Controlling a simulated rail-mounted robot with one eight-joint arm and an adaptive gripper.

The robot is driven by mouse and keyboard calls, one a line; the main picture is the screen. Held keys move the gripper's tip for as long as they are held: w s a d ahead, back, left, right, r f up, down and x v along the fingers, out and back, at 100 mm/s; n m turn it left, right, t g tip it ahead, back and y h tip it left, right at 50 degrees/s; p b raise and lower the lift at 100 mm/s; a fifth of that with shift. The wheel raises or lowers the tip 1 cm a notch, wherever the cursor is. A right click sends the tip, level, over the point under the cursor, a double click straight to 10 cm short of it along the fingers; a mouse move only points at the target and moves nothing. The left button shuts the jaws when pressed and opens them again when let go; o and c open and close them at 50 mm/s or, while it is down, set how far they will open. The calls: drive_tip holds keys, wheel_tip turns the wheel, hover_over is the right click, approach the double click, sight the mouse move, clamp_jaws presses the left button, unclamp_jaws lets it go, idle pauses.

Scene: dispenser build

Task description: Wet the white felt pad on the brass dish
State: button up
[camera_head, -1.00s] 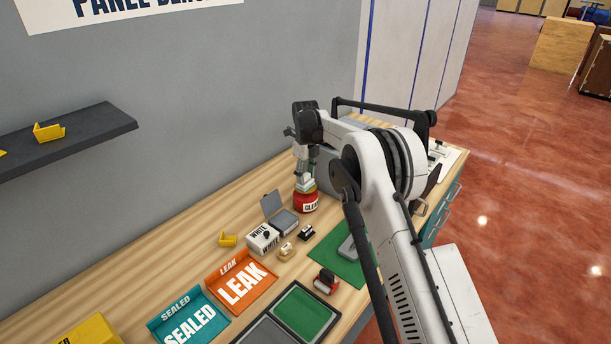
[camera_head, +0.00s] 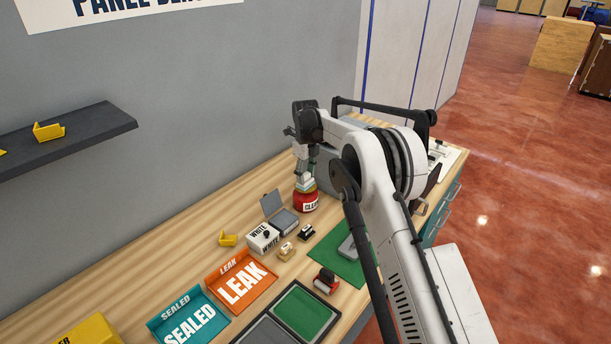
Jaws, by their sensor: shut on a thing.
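A red can (camera_head: 306,203) with a white label, its text partly cut off ("CLE..."), stands on the bench near the wall. A yellowish brass dish (camera_head: 309,191) shows at its top. My gripper (camera_head: 304,177) points down right above the can, shut on a small pale piece (camera_head: 305,184) that looks like the white felt pad. The pale piece is at the dish; whether it touches or presses the dish is too small to tell. The fingertips are partly blurred into it.
An open grey box (camera_head: 281,219), a white box marked WHITE (camera_head: 262,239), stamps (camera_head: 326,281) and a green mat (camera_head: 331,257) lie in front. An orange LEAK tray (camera_head: 241,283) and teal SEALED tray (camera_head: 190,320) are nearer. A dark shelf (camera_head: 90,140) juts from the wall.

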sight(306, 174)
drive_tip(key=shift+r+p, duration=0.75)
drive_tip(key=shift+r, duration=2.7)
